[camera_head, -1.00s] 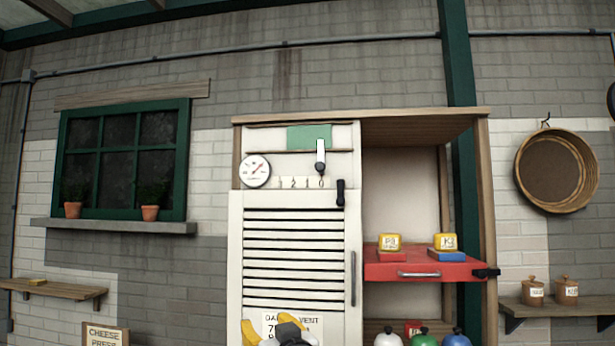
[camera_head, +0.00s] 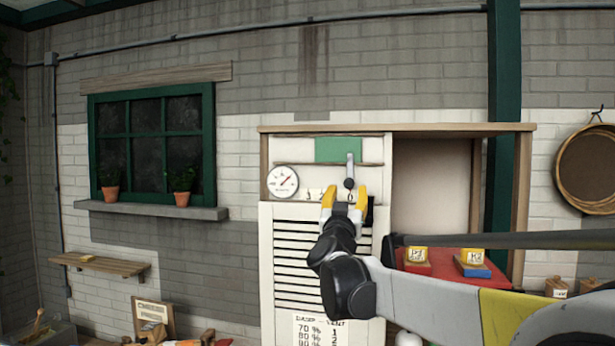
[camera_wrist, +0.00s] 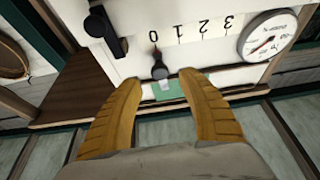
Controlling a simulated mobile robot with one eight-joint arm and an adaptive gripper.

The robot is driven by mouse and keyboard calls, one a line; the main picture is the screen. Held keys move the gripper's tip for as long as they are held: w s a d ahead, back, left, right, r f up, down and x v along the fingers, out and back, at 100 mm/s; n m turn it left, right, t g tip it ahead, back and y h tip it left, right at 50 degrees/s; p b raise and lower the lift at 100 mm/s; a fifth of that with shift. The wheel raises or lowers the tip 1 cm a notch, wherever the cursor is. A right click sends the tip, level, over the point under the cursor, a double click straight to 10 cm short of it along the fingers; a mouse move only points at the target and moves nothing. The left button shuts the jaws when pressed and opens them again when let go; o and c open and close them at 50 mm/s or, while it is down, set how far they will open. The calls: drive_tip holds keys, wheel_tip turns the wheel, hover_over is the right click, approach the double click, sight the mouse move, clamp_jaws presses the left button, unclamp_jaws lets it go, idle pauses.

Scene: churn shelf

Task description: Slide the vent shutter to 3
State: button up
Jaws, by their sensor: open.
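The vent shutter's grey handle with a dark knob (camera_head: 349,172) hangs below the green panel (camera_head: 338,150) at the cabinet's top. In the wrist view, turned upside down, the dark knob (camera_wrist: 159,72) points at the 0 of the number strip (camera_wrist: 203,29), which reads 0, 1, 2, 3 away from it toward the gauge. My gripper (camera_head: 344,195) is open, its yellow fingers just below the knob in the head view. In the wrist view the fingertips (camera_wrist: 160,80) lie either side of the knob; I cannot tell whether they touch it.
A round gauge (camera_head: 283,181) is left of the strip. A black latch (camera_wrist: 103,28) sits close beside the 0 end. The slatted door (camera_head: 290,260) and its placard (camera_head: 320,328) are below.

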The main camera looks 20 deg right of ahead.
sight(348, 185)
drive_tip(key=p+x, duration=0.1)
drive_tip(key=x, duration=0.4)
drive_tip(key=shift+w+d, duration=0.1)
clamp_jaws()
drive_tip(key=shift+w, duration=0.1)
